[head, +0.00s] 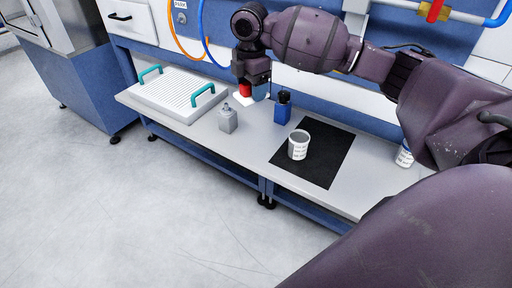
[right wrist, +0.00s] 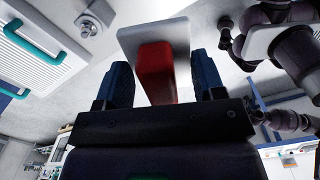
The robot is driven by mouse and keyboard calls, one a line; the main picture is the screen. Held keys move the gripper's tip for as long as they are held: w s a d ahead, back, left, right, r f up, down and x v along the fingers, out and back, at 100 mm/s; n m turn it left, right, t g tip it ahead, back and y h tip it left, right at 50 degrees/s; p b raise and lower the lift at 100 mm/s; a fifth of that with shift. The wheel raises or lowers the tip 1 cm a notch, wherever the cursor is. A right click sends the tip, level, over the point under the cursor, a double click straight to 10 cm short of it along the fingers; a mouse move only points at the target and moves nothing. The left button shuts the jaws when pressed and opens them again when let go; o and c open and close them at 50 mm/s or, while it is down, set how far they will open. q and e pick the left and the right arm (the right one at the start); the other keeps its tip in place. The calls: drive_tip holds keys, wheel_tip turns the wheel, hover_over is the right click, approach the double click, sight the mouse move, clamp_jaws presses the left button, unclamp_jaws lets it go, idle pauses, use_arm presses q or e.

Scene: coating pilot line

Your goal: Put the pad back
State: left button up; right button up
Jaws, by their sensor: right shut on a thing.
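The pad shows as a red grip (right wrist: 156,70) with a pale flat plate (right wrist: 152,38) beyond it in the right wrist view. My right gripper (right wrist: 158,85) has its two dark blue fingers on either side of the red grip and is shut on it. In the head view, my right gripper (head: 253,80) is over the back of the bench, with the red grip (head: 245,90) beneath it and a white patch (head: 241,99) just below. I cannot tell whether the plate touches the bench. My left gripper does not show in the head view.
A white cup (head: 298,145) stands on a black mat (head: 325,150). A white container (head: 404,156) is partly hidden by my arm.

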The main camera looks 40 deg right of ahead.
drive_tip(key=shift+w+d+f+n+b, duration=0.3)
drive_tip(key=shift+d+n, duration=0.2)
drive_tip(key=shift+n, duration=0.1)
drive_tip(key=shift+w+d+f+n+b, duration=0.15)
drive_tip(key=shift+w+d+n+b, duration=0.1)
drive_tip(key=shift+d+n, duration=0.3)
drive_tip(key=shift+w+d+n, duration=0.35)
drive_tip(key=shift+d+n, duration=0.3)
drive_tip(key=shift+n, duration=0.3)
drive_tip(key=shift+f+b, duration=0.3)
drive_tip(key=shift+b, duration=0.05)
drive_tip(key=b, duration=0.2)
approach(258, 144)
drive_tip(key=shift+w, duration=0.1)
drive_tip(key=shift+f, duration=0.65)
wheel_tip(258, 144, down, 5)
drive_tip(key=shift+f+b, duration=0.25)
drive_tip(key=shift+b, duration=0.3)
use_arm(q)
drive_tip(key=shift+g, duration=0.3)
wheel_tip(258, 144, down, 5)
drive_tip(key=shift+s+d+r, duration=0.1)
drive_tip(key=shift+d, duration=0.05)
use_arm(e)
drive_tip(key=shift+r, duration=0.1)
